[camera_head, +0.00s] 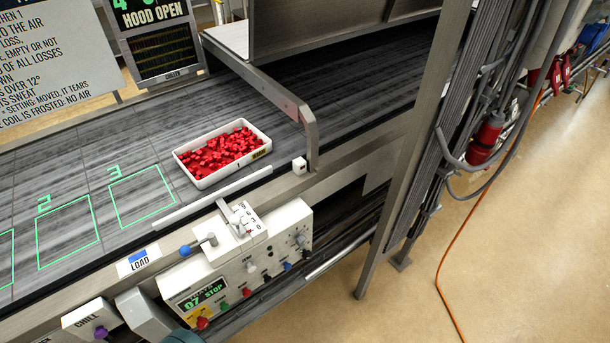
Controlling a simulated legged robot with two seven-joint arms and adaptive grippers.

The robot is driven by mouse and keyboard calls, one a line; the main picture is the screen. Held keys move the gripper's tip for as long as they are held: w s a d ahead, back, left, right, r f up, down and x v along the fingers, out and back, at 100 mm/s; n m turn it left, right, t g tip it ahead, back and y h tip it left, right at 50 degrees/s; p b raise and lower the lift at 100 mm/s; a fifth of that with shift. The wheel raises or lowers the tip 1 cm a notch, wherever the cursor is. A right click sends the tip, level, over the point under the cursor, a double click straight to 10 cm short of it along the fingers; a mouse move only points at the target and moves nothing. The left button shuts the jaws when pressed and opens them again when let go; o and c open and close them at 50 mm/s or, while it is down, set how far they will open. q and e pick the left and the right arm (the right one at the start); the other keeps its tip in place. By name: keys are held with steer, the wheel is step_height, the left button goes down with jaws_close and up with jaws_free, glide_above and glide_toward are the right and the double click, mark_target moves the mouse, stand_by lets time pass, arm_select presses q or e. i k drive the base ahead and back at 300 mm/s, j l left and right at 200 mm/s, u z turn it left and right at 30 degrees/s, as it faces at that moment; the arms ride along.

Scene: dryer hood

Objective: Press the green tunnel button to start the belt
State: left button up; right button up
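A white control box (235,262) is mounted on the front of the conveyor, low in the middle of the view. A green button (224,305) sits between a red button (202,323) at the left end and another red button (247,292); a blue one (287,266) is farther right. The labels under them are too small to read.
A white tray (180,161) of red pieces stands on the grey belt (150,135), before the hood opening. A "CHILL" box (88,318) is at lower left.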

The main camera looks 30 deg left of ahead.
mark_target(225, 306)
steer(key=u, duration=1.7)
